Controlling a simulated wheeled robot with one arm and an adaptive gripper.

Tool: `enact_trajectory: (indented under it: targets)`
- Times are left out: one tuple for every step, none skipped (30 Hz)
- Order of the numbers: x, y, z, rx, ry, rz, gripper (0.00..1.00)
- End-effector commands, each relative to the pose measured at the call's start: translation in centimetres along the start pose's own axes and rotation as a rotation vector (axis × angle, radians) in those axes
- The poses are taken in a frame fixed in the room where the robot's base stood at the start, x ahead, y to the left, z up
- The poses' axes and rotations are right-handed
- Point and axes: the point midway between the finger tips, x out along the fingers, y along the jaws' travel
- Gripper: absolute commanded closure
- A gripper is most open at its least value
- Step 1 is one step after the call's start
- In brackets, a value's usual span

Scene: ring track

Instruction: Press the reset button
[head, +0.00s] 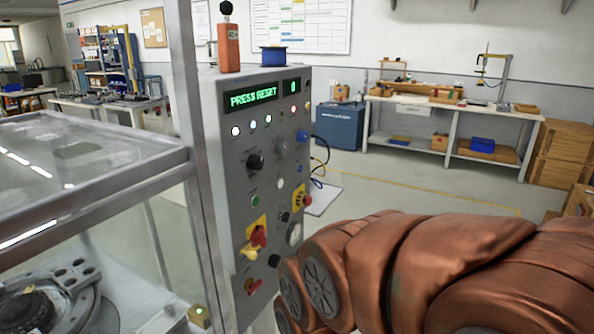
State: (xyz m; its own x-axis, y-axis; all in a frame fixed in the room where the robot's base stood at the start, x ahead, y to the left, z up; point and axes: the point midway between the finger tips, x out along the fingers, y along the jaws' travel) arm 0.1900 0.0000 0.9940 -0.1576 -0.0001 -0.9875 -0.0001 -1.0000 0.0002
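A grey control panel (232,180) stands left of centre, its face turned to the right. Its green display (252,97) reads "PRESS RESET", with a small "0" display (293,87) beside it. Below are several lit lamps, a black knob (255,162), a grey knob (282,149), a blue control (302,136), a green button (255,201) and a white button (280,183). I cannot read any label that marks the reset button. My copper-coloured arm crosses the lower right, close in front of the panel's lower right side. My gripper is not in view.
A red-and-yellow switch (257,236), a red control on yellow (302,198) and a gauge (294,234) sit lower on the panel. A glass-topped enclosure (75,160) with a metal post stands left.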

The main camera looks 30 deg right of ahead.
Motion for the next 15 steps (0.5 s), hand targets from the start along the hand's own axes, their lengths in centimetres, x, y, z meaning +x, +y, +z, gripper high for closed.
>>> enact_trajectory:
  targets:
    - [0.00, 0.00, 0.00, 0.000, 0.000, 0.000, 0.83]
    - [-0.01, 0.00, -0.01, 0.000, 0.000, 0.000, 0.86]
    - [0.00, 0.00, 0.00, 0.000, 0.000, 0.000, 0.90]
    - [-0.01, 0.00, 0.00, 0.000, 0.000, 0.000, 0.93]
    - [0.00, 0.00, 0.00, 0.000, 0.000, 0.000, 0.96]
    - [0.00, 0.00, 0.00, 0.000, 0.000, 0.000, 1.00]
    - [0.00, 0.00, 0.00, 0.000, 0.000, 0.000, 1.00]
    - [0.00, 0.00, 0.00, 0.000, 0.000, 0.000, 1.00]
    - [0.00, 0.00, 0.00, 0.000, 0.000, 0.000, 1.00]
    - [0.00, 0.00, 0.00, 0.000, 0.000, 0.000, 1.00]
    - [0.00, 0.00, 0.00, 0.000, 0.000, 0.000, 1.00]
    - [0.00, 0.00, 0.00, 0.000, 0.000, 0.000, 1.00]
    - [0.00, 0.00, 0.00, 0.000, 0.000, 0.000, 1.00]
    - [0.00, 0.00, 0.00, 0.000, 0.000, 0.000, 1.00]
    - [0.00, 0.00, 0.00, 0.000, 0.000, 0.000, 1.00]
